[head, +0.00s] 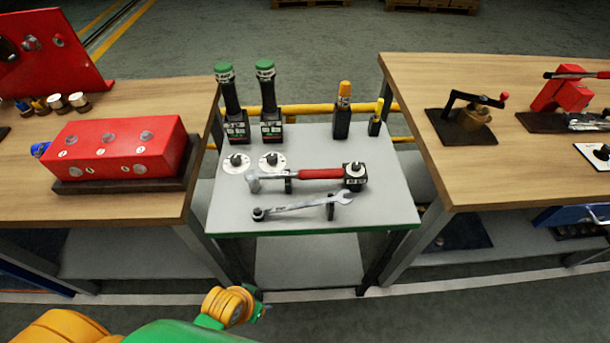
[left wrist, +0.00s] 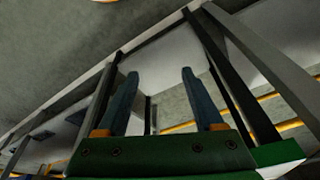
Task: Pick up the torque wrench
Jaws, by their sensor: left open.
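A long tool with a red grip and a silver shaft and head, which looks like the torque wrench (head: 315,174), lies on small dark supports on the grey trolley top (head: 390,208). Its head is at the left, its grip end beside a black block (head: 355,175). A silver open-ended spanner (head: 300,207) lies in front of it. My left gripper (left wrist: 158,75) is open and empty in the left wrist view, with a finger on each side. In the head view my left arm is low, in front of the trolley and apart from the tools. My right gripper is not in view.
Two green-topped black tools (head: 233,105) stand at the trolley's back left. Two yellow-topped tools (head: 342,110) stand at the back right. Two round white dials (head: 236,163) sit behind the wrench head. Wooden benches (head: 105,205) flank the trolley, with a red box (head: 118,147) on the left one.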

